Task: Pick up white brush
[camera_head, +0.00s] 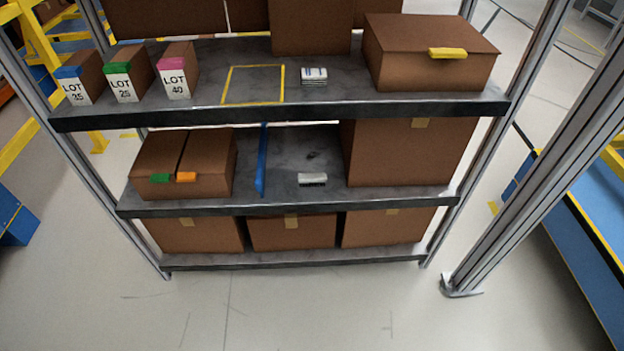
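A small, pale, flat object with a dark lower edge (312,179) lies on the middle shelf, right of a blue divider. It could be the white brush, but it is too small to tell for sure. Another small white object with blue marks (314,74) lies on the top shelf, right of a yellow square outline. I cannot tell which of the two is the brush. Nothing touches either object. Neither of my grippers shows in the head view.
The metal shelf rack (290,204) stands ahead. A large box (410,152) stands right of the pale object, and the blue divider (261,160) stands to its left. LOT boxes (125,77) line the upper left. An upright post (540,160) stands at right. The front floor is clear.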

